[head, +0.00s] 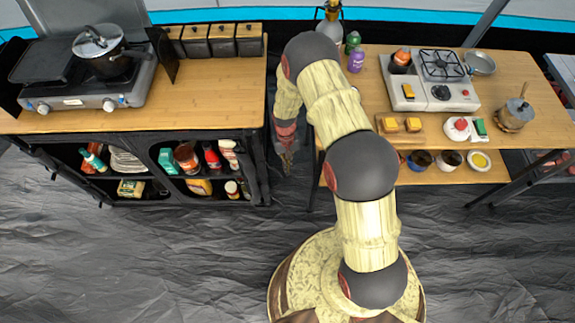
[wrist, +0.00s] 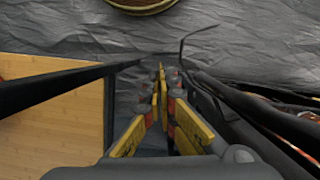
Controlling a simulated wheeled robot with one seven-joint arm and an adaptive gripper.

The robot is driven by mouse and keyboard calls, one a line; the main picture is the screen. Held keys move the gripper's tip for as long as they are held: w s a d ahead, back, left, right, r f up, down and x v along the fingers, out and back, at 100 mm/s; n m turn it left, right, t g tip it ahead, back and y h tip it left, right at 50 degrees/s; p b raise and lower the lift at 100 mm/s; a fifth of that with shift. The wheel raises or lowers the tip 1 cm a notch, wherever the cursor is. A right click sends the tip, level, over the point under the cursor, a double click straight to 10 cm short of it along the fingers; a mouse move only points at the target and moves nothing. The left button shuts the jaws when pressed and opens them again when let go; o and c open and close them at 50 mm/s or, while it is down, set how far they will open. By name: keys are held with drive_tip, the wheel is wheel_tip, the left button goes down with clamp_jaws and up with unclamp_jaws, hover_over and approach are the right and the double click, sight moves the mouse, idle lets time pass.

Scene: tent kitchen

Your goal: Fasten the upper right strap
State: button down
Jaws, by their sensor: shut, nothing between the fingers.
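My gripper (head: 287,163) points down in the gap between the black fabric cabinet (head: 258,180) and the wooden table on the right. In the wrist view my gripper (wrist: 162,78) has its yellow fingers together at the tips, with nothing between them. The cabinet's black side (wrist: 235,100) runs close along the right of the fingers there. A thin, dark, bent strand (wrist: 183,42) sticks out from the cabinet just beyond the fingertips, apart from them; I cannot tell if it is the strap. No strap can be made out in the head view.
The table (head: 350,100) on the right carries a small stove (head: 432,92) and jars; its wood and dark frame (wrist: 60,110) border the gap in the wrist view. The cabinet top holds a stove (head: 90,90) and boxes (head: 222,42). The grey floor (head: 130,260) in front is clear.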

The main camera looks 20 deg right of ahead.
drive_tip(key=shift+s, duration=0.1)
drive_tip(key=shift+s+a+m, duration=0.15)
drive_tip(key=shift+a+m, duration=0.05)
drive_tip(key=shift+m, duration=0.1)
